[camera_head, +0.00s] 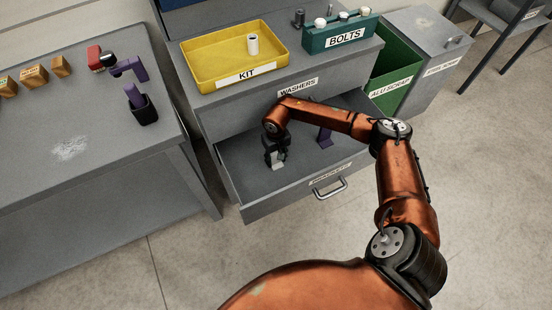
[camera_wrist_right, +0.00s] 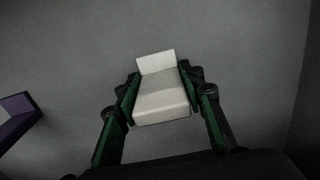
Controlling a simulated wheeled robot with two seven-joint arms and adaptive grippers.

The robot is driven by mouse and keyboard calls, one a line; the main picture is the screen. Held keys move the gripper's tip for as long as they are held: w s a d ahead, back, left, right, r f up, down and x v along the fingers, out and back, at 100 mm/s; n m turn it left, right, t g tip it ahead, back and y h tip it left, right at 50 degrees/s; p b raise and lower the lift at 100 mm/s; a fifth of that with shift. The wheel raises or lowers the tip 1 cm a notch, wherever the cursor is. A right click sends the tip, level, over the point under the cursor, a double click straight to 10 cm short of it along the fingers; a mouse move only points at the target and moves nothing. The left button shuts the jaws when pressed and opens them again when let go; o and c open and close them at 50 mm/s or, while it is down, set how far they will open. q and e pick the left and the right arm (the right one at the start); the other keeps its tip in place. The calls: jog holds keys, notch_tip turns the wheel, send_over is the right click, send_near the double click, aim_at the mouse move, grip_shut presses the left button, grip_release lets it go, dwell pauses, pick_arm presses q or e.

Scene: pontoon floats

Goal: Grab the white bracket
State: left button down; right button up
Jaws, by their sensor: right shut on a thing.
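The white bracket (camera_wrist_right: 160,97) is a small L-shaped piece with an upright end. In the right wrist view it sits between the two green-edged fingers of my right gripper (camera_wrist_right: 159,100), which are shut on its sides. In the head view the right gripper (camera_head: 275,157) points down into the open drawer, and the white bracket (camera_head: 277,160) shows at its fingertips. I cannot tell whether the bracket touches the drawer floor. My left gripper is not in view.
The open drawer (camera_head: 255,200) also holds a purple bracket (camera_head: 325,138), right of the gripper. Above stand a yellow KIT tray (camera_head: 215,78) with a white cylinder (camera_head: 252,44) and a green BOLTS box (camera_head: 328,42). A grey table (camera_head: 60,190) stands left, scrap bins right.

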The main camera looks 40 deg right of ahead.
jog(key=c, duration=0.4)
jog(key=shift+r, duration=0.1)
